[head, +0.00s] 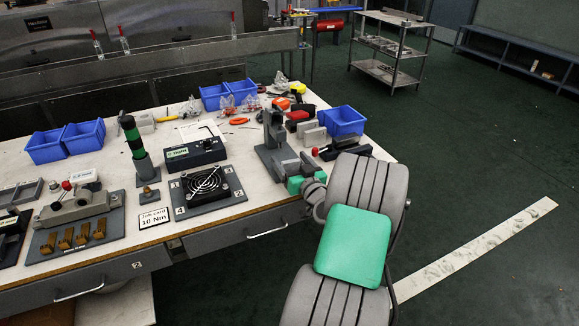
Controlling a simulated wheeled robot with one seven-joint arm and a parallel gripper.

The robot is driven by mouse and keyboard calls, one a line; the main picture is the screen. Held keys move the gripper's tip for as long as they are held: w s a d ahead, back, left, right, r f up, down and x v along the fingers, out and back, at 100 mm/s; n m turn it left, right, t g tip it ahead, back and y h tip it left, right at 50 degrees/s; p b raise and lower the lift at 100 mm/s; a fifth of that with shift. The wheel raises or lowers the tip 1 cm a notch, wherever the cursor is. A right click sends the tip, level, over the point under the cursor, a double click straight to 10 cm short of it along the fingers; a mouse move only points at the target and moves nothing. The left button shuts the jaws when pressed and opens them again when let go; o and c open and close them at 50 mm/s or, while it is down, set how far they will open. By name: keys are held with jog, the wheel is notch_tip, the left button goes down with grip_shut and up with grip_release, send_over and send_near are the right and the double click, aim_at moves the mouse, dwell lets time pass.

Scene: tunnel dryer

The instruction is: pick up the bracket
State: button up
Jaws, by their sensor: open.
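My arm comes in from the lower right, and its wrist with green parts is at the front edge of the workbench (225,217). My gripper (287,160) is small at the arm's end, low over the bench; it is open, its fingertips hard to make out. A dark grey upright piece with a flat foot, perhaps the bracket (271,128), stands right by it. I cannot tell whether they touch. My wrist hides part of the bench there. I see nothing held.
Left of my gripper are a black fan on a plate (206,184), a black box (195,154) and a green-and-black post (134,138). A clamp fixture (75,207) stands far left. A blue bin (344,121) and tools lie behind. Open floor lies right.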

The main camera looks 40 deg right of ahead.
jog(key=shift+c, duration=0.2)
jog(key=c, duration=1.7)
